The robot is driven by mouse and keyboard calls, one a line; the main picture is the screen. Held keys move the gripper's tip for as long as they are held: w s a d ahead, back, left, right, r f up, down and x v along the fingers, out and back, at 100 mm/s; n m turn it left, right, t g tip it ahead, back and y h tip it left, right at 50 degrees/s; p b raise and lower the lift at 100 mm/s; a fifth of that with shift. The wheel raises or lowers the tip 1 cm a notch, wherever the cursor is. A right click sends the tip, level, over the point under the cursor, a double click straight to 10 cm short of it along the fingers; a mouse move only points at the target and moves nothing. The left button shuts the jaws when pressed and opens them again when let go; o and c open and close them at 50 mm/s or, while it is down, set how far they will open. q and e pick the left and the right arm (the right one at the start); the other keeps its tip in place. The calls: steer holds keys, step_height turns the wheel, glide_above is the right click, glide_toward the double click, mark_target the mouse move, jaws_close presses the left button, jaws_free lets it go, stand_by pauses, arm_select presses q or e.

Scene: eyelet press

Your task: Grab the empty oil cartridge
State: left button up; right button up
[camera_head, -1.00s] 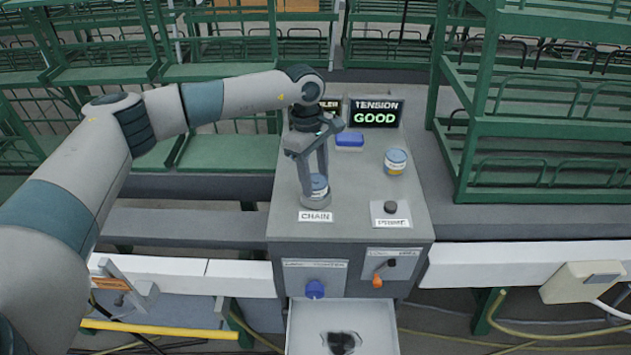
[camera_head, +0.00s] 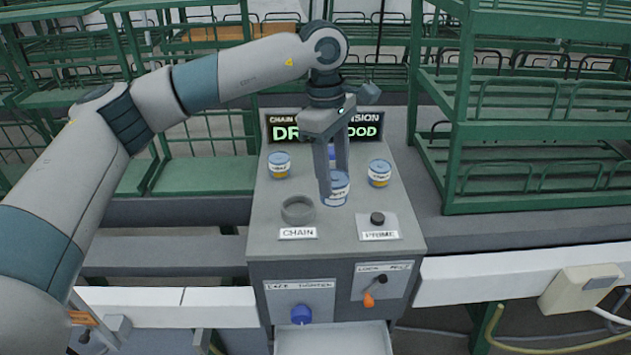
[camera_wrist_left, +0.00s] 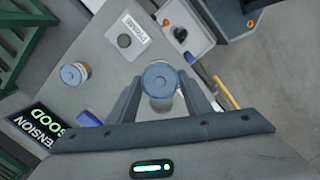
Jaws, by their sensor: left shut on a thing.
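A cartridge with a blue lid and a white label (camera_head: 336,190) is between the fingers of my left gripper (camera_head: 331,192). My left gripper is shut on it, just right of and behind the empty ring socket (camera_head: 298,210) by the CHAIN label. No amber shows in its lower part. In the left wrist view the cartridge's round lid (camera_wrist_left: 160,78) is between the two fingers (camera_wrist_left: 163,95). I cannot tell exactly how high it is above the bench top. My right gripper is in neither view.
Cartridges with amber bases stand at the back left (camera_head: 279,166) and right (camera_head: 379,174) of the machine top (camera_head: 262,228). A display (camera_head: 362,126) stands behind. A dark button (camera_head: 377,218), blue knob (camera_head: 301,314) and orange-tipped lever (camera_head: 369,299) are nearby. A green rack (camera_head: 466,130) is right.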

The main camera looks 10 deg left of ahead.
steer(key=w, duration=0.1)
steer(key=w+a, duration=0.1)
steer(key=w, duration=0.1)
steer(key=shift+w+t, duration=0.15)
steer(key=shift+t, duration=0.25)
